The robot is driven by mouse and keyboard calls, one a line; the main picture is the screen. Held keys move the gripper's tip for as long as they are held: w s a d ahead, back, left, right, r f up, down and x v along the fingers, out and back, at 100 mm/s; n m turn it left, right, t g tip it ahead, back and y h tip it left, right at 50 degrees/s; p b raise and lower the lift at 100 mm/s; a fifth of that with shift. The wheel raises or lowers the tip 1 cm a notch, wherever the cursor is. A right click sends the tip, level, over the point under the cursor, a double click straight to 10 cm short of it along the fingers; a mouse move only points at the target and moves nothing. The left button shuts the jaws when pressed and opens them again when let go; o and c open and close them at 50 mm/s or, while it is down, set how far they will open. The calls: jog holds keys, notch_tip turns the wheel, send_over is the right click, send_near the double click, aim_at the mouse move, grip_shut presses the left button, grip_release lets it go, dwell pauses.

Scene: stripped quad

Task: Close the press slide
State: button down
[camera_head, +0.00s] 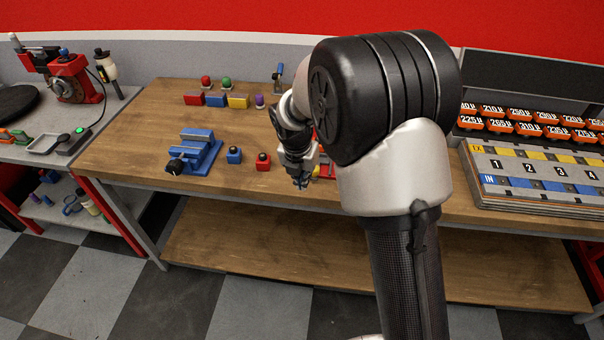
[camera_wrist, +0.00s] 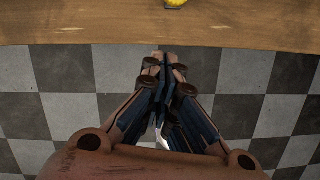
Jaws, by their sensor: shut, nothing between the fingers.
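My gripper (camera_head: 301,182) is shut and empty near the front edge of the wooden bench (camera_head: 120,150). In the wrist view my closed fingers (camera_wrist: 163,70) point toward the bench edge, with checkered floor below them. A red and grey device (camera_head: 325,170) shows just right of my gripper in the head view, mostly hidden behind my arm. I cannot tell whether it is the press or how its slide stands. A small part of a yellow round thing (camera_wrist: 175,3) shows at the top of the wrist view.
Coloured blocks and knobs stand behind. A numbered rack (camera_head: 540,180) is at the right. My arm hides the bench's middle.

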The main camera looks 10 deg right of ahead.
jog(key=w+f, duration=0.1)
jog(key=w+d+f+b, duration=0.1)
jog(key=f, duration=0.1)
jog(key=w+d+f+b, duration=0.1)
jog(key=shift+w+f, duration=0.25)
jog(key=shift+w, duration=0.05)
jog(key=shift+w+d+r, duration=0.1)
jog(key=shift+w+d, duration=0.15)
jog(key=shift+w, duration=0.15)
jog(key=shift+r, duration=0.1)
